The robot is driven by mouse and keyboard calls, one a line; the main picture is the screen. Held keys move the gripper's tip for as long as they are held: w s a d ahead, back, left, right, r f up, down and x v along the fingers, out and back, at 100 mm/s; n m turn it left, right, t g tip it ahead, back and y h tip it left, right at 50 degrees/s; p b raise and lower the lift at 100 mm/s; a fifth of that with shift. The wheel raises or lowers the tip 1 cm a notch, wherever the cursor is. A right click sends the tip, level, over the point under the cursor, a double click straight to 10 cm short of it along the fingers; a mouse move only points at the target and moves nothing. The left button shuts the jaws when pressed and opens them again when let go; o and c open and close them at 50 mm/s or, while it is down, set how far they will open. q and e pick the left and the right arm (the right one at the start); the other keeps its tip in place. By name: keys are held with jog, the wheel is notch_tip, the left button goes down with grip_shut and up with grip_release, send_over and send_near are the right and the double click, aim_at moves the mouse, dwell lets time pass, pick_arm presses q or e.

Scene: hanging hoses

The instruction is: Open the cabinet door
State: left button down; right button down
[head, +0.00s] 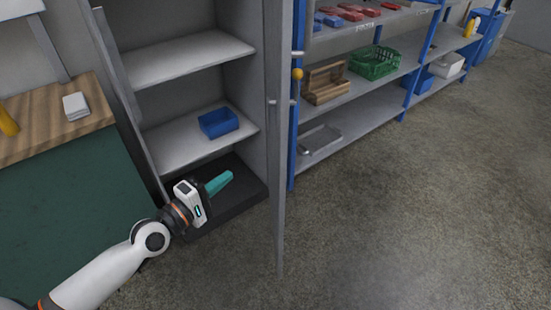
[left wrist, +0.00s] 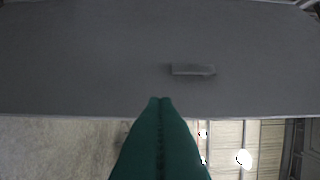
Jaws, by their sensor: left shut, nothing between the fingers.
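The grey cabinet (head: 190,62) stands with its front open, showing its shelves. Its right door (head: 280,200) is swung out and seen nearly edge-on, with small handle parts (head: 272,102) near mid-height. A grey panel edge (head: 118,75), seemingly the left door, stands out at the left side. My left gripper (head: 231,175) is low in front of the cabinet opening, left of the right door, its teal fingers shut and empty. In the left wrist view the shut fingertips (left wrist: 160,100) point toward a grey panel (left wrist: 80,60) with a small bar-shaped handle (left wrist: 193,70), apart from it. My right gripper is not in view.
A blue bin (head: 218,122) sits on a cabinet shelf. A workbench (head: 50,125) with a wooden top stands at the left. A blue-post rack (head: 355,110) with a green basket (head: 374,62) and wooden crate (head: 325,82) stands to the right. The floor (head: 400,220) at right is clear.

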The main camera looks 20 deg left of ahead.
pick_arm(q)
jog(key=s+d+p+x, duration=0.1)
jog(key=d+p+x, duration=0.1)
jog(key=x, duration=1)
jog(key=shift+w+d+p, duration=0.2)
jog(key=shift+d+p, duration=0.2)
jog(key=shift+p, duration=0.15)
